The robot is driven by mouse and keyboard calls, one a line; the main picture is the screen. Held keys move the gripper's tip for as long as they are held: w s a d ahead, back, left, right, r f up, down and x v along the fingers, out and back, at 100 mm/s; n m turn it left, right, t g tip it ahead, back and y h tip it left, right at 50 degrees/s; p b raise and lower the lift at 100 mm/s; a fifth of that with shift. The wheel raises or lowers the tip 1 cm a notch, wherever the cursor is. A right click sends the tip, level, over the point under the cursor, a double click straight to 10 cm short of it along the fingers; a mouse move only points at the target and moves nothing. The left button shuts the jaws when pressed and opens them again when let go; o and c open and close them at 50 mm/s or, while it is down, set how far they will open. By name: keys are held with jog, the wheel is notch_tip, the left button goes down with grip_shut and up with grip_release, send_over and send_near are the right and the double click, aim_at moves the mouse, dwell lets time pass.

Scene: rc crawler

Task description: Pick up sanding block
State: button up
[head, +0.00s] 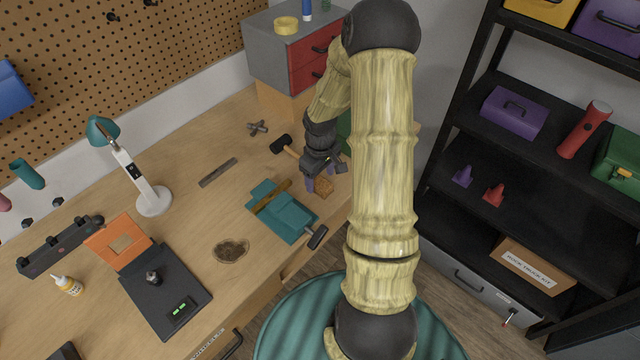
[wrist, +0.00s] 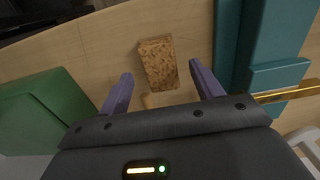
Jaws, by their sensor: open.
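The sanding block, a speckled brown cork-like block (head: 324,188), lies on the wooden workbench near its front edge. In the wrist view the block (wrist: 158,63) sits between and just beyond my two purple fingers. My gripper (head: 322,180) is open and empty, close above the block in the head view. In the wrist view my gripper (wrist: 160,73) has one finger on either side of the block's near end, with gaps to both. I cannot tell the exact height of the fingertips over the bench.
A teal vise (head: 280,210) stands left of the block, and at the right in the wrist view (wrist: 268,50). A green object (wrist: 40,110) stands on the other side. A black-headed hammer (head: 281,145) lies behind my gripper. The bench edge is close by.

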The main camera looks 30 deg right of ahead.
jog(key=shift+f, duration=1.4)
jog(key=c, duration=1.1)
